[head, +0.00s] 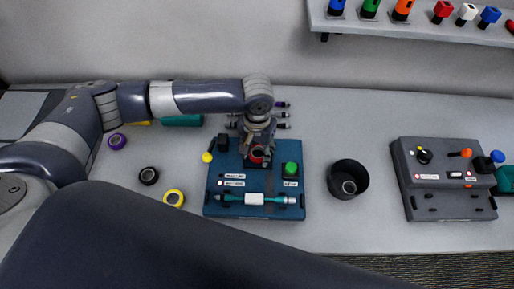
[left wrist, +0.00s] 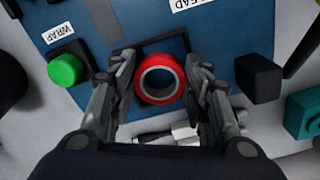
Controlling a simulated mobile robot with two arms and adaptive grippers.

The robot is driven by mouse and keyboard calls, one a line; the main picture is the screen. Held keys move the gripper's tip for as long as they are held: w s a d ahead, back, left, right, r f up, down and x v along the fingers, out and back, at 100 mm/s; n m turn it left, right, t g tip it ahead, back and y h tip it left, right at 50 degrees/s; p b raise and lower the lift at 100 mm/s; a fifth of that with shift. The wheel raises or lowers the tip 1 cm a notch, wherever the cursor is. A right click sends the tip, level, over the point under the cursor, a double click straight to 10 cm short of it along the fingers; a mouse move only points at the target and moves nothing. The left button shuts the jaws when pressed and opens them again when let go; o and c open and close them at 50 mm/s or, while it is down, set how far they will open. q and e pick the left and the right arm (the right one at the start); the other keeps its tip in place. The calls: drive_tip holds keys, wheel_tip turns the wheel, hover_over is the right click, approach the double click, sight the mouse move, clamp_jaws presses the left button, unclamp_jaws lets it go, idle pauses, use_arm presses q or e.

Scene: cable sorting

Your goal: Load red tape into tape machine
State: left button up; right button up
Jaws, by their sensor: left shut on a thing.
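The red tape (head: 257,154) is a small ring roll over the blue tape machine (head: 216,202), near its back middle. My left gripper (head: 258,158) points down with its fingers on either side of the roll. The left wrist view shows the red tape (left wrist: 161,98) between the two fingertips, gripped, above a black-edged part of the blue panel (left wrist: 228,50). I cannot tell whether the roll is seated or still slightly above the machine. The machine has a green button (head: 291,169) and a teal and white rod (head: 257,199) across its front. My right gripper is not in view.
Purple (head: 117,142), black (head: 148,176) and yellow (head: 174,198) rolls lie left of the machine. A dark round bin (head: 348,180) stands to its right, then a grey control box (head: 411,195). A shelf (head: 420,27) holds coloured parts above. My dark arm link fills the front.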

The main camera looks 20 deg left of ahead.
use_arm(q)
drive_tip(key=shift+f, duration=0.2)
drive_tip(key=o, duration=1)
drive_tip(key=shift+c, duration=0.2)
drive_tip(key=shift+r, duration=0.25)
wheel_tip(320, 180, up, 13)
drive_tip(key=b, duration=0.2)
drive_tip(key=shift+f, duration=0.2)
